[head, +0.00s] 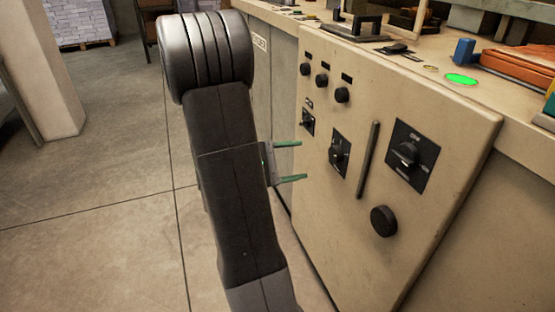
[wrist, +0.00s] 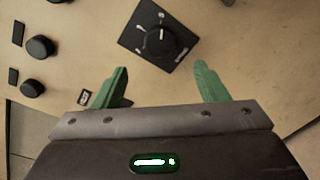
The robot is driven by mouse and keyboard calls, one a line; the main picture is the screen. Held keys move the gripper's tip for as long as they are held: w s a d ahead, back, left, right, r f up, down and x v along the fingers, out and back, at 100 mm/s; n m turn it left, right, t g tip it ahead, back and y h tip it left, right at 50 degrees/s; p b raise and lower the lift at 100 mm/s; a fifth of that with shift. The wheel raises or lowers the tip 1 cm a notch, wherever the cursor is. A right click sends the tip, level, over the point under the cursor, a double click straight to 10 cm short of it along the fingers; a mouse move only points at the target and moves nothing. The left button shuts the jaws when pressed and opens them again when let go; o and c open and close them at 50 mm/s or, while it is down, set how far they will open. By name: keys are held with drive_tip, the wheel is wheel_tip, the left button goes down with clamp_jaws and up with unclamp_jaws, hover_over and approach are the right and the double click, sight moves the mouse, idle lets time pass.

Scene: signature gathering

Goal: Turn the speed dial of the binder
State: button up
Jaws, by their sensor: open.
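The binder's cream panel (head: 330,200) fills the right of the head view and carries several black controls. A round dial on a square black plate (head: 338,158) sits mid-panel; what appears to be this dial (wrist: 160,40) shows at the top of the wrist view, its white mark pointing up. A larger dial (head: 408,153) sits to its right. The lettering is too small to read, so I cannot tell which is the speed dial. My gripper (head: 290,161) is open, with green fingers left of the mid-panel dial. In the wrist view its empty fingers (wrist: 160,85) are below the dial, apart from it.
Three small knobs (head: 321,80) line the panel's upper left; two show clearly in the wrist view (wrist: 39,47). A vertical bar handle (head: 368,158) stands between the two dials. A round knob (head: 384,221) protrudes lower. Bare floor (head: 90,200) lies to the left.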

sight(332, 155)
drive_tip(key=shift+p+v, duration=0.35)
drive_tip(key=shift+v, duration=1.95)
drive_tip(key=shift+b+x, duration=1.5)
drive_tip(key=shift+x, duration=5.5)
drive_tip(key=shift+r, duration=0.1)
